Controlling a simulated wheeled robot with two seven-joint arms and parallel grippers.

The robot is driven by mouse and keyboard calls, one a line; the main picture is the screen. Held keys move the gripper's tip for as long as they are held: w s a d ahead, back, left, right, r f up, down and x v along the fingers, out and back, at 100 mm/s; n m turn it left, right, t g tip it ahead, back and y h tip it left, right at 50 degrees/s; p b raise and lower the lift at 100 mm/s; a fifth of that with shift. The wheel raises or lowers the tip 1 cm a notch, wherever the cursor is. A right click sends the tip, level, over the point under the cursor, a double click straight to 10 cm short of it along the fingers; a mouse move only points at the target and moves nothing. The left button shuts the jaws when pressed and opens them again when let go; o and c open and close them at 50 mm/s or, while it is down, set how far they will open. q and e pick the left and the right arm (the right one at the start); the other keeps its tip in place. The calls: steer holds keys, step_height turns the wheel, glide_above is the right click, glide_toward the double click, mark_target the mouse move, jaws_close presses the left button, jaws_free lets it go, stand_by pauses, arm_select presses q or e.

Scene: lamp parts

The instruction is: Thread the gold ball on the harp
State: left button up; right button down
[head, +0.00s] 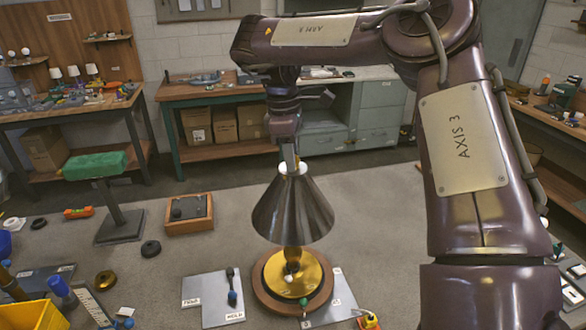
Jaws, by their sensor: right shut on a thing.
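A dark metal cone lampshade (293,212) sits upright on a lamp with a gold base plate (318,275) on a round wooden foot (262,300). My right gripper (291,169) comes straight down onto the top of the shade. Its jaws are shut at the shade's small top opening, where the gold ball is mostly hidden between the fingers. The harp is hidden inside the shade, so I cannot see whether ball and harp touch. My left gripper is not in view.
Two pale marked plates (203,291) lie beside the lamp foot. A green-padded stand (95,165), a wooden tray (188,225) and a black ring (151,248) stand to the left. A yellow bin (30,316) is at the lower left. The grey table behind the lamp is mostly clear.

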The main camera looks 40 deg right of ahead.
steer(key=m, duration=0.2)
steer(key=shift+s+f+m+p, duration=0.1)
steer(key=shift+f+m+p, duration=0.05)
steer(key=shift+m+p, duration=0.25)
steer(key=m, duration=0.3)
steer(key=shift+d+m+y, duration=0.1)
steer(key=shift+m+y, duration=0.3)
steer(key=shift+m, duration=0.5)
steer(key=c, duration=1.5)
jaws_free()
steer(key=shift+m, duration=0.5)
steer(key=shift+c, duration=0.2)
steer(key=o, duration=0.5)
steer(key=shift+d, duration=0.1)
